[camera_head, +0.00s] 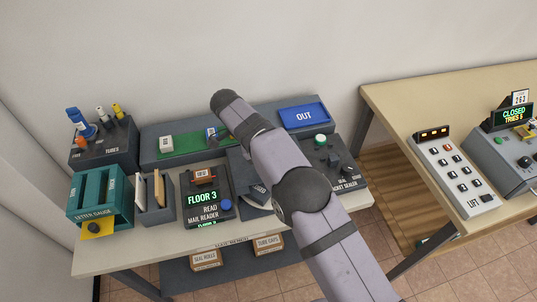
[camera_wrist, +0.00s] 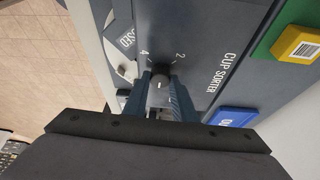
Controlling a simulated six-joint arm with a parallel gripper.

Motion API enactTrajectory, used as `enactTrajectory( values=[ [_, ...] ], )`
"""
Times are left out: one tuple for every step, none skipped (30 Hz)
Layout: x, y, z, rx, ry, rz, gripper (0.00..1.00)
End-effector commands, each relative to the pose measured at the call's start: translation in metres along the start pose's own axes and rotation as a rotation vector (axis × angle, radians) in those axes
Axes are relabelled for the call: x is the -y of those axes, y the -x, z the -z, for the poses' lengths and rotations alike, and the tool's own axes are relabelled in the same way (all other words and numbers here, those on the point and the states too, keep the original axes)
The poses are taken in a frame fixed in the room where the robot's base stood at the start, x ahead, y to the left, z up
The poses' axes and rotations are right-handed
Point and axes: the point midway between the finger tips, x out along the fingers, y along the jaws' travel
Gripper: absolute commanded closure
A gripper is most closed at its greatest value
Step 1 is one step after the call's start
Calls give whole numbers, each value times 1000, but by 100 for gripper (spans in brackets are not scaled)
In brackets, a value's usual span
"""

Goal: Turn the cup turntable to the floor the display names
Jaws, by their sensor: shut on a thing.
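The display (camera_head: 203,198) on the mail reader reads "FLOOR 3" in green. The cup sorter panel (camera_wrist: 212,75) is dark grey, and a knob (camera_wrist: 160,68) stands on it. The digits 4 and 2 show beside the knob, left and right of it. My gripper (camera_wrist: 161,82) is shut on the knob, one finger on each side. The fingers hide part of the knob and dial, and I cannot tell where its pointer stands. In the head view my arm hides the gripper and most of the cup sorter. I cannot clearly make out the turntable's cups.
A blue OUT tray (camera_head: 303,116) and a green strip (camera_head: 190,146) lie at the back of the desk. The letter gauge (camera_head: 100,198) and a tube rack (camera_head: 103,142) stand at the left. A second table (camera_head: 395,105) with a lift panel (camera_head: 457,175) stands right.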

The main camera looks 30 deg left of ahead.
Motion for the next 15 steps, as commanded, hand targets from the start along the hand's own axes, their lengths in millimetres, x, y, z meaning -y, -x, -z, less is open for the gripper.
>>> enactTrajectory(
  values=[
    [0,3,0,4,-17,-9,100],
    [0,3,0,4,-28,-13,100],
    [0,2,0,4,-43,-19,100],
    [0,2,-1,4,-52,-23,100],
    [0,2,-1,5,-61,-26,100],
    [0,2,-1,5,-73,-32,100],
    [0,2,-1,5,-82,-36,100],
    [0,2,-1,6,-89,-38,100],
    [0,1,-1,6,-98,-42,100],
    [0,1,-1,6,-105,-45,100],
    [0,1,-1,5,-111,-48,100],
    [1,1,-1,6,-120,-50,100],
    [1,1,-1,6,-125,-53,100],
    [1,1,-1,6,-129,-54,100],
    [1,1,-1,6,-135,-56,100]
  ],
)
